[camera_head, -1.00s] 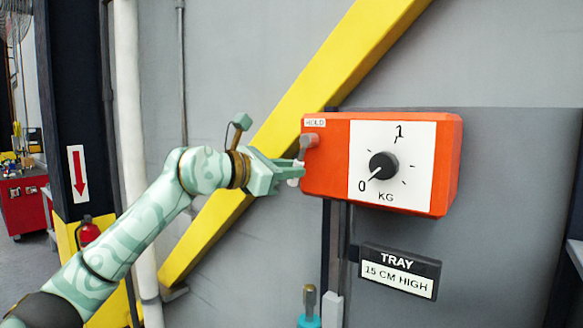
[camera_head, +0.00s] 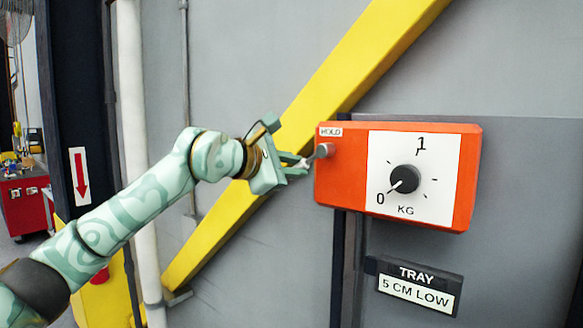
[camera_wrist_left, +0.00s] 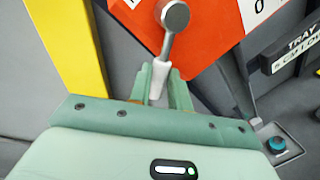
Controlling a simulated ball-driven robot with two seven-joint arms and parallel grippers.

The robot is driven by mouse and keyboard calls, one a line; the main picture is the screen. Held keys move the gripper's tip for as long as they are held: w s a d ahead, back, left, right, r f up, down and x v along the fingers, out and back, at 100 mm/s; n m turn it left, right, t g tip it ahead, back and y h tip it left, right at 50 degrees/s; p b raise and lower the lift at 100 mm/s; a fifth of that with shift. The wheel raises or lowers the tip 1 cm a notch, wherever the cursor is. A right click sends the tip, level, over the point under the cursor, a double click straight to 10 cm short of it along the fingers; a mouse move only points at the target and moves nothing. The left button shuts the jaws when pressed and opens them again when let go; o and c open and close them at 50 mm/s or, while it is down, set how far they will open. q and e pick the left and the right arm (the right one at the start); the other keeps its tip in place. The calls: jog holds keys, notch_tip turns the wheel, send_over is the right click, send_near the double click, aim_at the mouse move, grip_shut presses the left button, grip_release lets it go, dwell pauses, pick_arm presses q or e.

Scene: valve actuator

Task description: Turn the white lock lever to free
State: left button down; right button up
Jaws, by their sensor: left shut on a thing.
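The lock lever has a round grey pivot (camera_head: 325,150) at the upper left of the orange box (camera_head: 341,180), under a label reading HOLD. Its white handle (camera_wrist_left: 159,80) points left and slightly down from the pivot in the head view. My left gripper (camera_head: 303,164) reaches in from the left and is shut on the white handle. In the wrist view its two fingers sit on either side of the handle, and the grey pivot (camera_wrist_left: 175,15) is just beyond them. The fingers hide part of the handle. My right gripper is not in view.
The box has a black dial (camera_head: 405,179) pointing near 0 KG. Below it a tray sign (camera_head: 415,285) reads 5 CM LOW. A yellow beam (camera_head: 330,85) runs diagonally behind my arm. A teal knob (camera_wrist_left: 277,144) shows low in the wrist view.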

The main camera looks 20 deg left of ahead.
pick_arm(q)
jog(key=shift+r, duration=0.1)
jog(key=c, duration=1.3)
grip_release()
jog(key=shift+s+a, duration=0.1)
jog(key=shift+s, duration=0.1)
jog(key=b+v, duration=0.6)
jog(key=v, duration=1)
jog(key=shift+w, duration=0.1)
